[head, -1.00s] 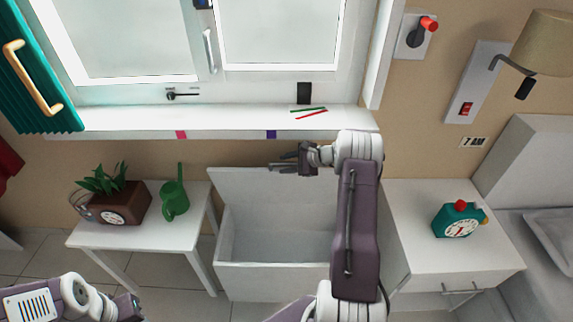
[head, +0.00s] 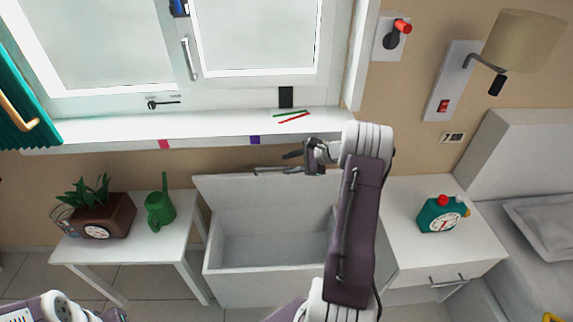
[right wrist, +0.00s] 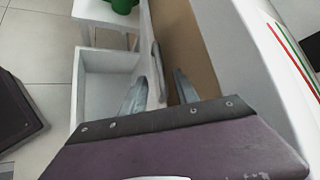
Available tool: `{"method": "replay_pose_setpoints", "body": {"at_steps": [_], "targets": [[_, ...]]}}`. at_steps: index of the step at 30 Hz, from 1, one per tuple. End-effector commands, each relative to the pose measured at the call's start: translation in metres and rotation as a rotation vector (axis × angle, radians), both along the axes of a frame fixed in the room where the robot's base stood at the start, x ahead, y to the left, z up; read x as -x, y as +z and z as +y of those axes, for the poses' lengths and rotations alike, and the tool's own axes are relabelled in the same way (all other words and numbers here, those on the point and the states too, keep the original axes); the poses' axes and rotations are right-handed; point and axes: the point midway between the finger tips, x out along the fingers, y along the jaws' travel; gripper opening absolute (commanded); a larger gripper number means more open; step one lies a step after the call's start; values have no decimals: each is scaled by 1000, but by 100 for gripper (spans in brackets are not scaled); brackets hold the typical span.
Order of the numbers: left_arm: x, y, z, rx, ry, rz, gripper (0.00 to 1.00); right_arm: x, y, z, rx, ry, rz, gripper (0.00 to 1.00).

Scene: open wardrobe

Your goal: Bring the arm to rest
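My right arm reaches up across the middle of the head view. Its gripper (head: 293,155) is beside the raised lid (head: 232,188) of a white chest, near the lid's handle (head: 270,170). In the right wrist view its two fingers (right wrist: 160,92) stand apart with nothing held between them. The lid's edge and handle show behind the fingers there; I cannot tell whether they touch. My left gripper (head: 118,315) is mostly cut off at the bottom left of the head view, so its fingers cannot be made out.
The chest (head: 265,252) is open and looks empty. A window sill (head: 215,127) with red and green sticks (head: 292,117) runs above. A side table (head: 150,240) bears a planter (head: 103,215) and watering can (head: 160,208).

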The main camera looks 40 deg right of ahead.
Motion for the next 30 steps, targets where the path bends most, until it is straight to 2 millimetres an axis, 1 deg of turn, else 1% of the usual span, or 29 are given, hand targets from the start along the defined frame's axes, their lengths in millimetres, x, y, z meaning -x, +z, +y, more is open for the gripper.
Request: {"method": "replay_pose_setpoints", "body": {"at_steps": [10,11,12,13,14,16,17,18,20,21,22,24,25,27,30], "targets": [[0,0,0,0,0,0,36,0,0,1,2,4,1,36],[0,2,0,0,0,0,36,0,1,5,7,12,6,36],[0,5,0,0,0,0,36,1,4,14,24,40,20,36],[0,9,0,0,0,0,36,3,6,25,42,71,36,36],[0,13,0,0,0,0,36,7,10,41,70,119,59,36],[0,29,0,0,0,0,36,25,20,91,177,287,130,36],[0,36,0,0,0,0,36,38,25,115,240,382,162,36],[0,47,0,0,0,0,36,60,32,146,337,520,199,36],[0,61,0,0,0,0,36,98,44,183,496,741,233,36],[0,71,0,0,0,0,36,124,52,203,609,896,239,36],[0,78,0,0,0,0,36,143,59,214,695,1012,234,36],[0,90,0,0,0,0,36,181,71,231,873,1252,197,36],[0,94,0,0,0,0,36,194,75,235,936,1338,176,36],[0,99,0,0,0,0,36,214,80,241,1049,1490,125,36],[0,101,0,0,0,0,36,228,82,244,1133,1607,76,36]]}}
